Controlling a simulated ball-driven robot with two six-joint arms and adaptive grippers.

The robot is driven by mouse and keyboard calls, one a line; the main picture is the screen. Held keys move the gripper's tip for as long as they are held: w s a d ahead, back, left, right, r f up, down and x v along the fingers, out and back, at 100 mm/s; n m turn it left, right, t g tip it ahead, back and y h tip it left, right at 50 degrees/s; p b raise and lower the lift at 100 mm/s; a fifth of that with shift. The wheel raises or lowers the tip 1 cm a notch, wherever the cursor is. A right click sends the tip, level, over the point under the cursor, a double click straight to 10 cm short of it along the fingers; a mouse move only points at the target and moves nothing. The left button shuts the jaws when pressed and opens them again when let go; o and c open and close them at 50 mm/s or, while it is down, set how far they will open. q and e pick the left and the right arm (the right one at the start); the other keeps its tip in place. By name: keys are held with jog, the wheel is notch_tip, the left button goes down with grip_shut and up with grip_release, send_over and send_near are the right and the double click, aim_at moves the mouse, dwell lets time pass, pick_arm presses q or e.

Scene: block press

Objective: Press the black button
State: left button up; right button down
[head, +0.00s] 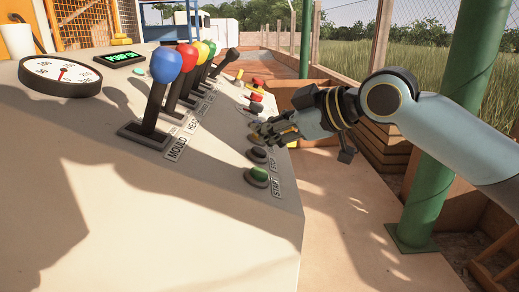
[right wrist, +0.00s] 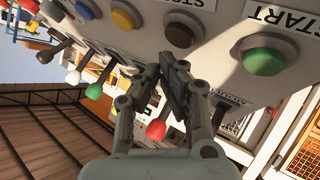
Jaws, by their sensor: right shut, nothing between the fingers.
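The black button (head: 257,155) sits on the sloping panel beside the STOP label, just above the green START button (head: 258,175) in the head view. In the right wrist view the dark button (right wrist: 180,36) is near the top, left of the green button (right wrist: 263,55). My right gripper (head: 258,134) is shut and empty, close over the panel edge a little beyond the black button. In the right wrist view its fingertips (right wrist: 165,72) point toward the panel, below the dark button. I cannot tell whether they touch anything. My left gripper is not in view.
Levers with coloured knobs, the blue one (head: 166,65) nearest, stand on the panel left of the gripper. A round gauge (head: 60,76) is at far left. Several more buttons line the panel's right edge beyond the gripper. A green post (head: 443,150) stands at right.

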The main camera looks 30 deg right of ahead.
jog(key=shift+f, duration=0.1)
jog(key=shift+w+a+f, duration=0.1)
jog(key=shift+a+f, duration=0.1)
jog(key=shift+f, duration=0.1)
jog(key=shift+a+f+b, duration=0.15)
jog(key=shift+f+b, duration=0.3)
jog(key=shift+b, duration=0.2)
dwell(0.4)
jog(key=shift+d+r+p, duration=0.35)
jog(key=shift+r+p, duration=0.55)
jog(key=shift+p, duration=0.15)
notch_tip(320, 180, up, 5)
jog(key=s+d+p, duration=0.1)
jog(key=d+p, duration=0.1)
jog(key=p, duration=0.4)
jog(key=shift+s+r, duration=0.2)
jog(key=shift+s, duration=0.1)
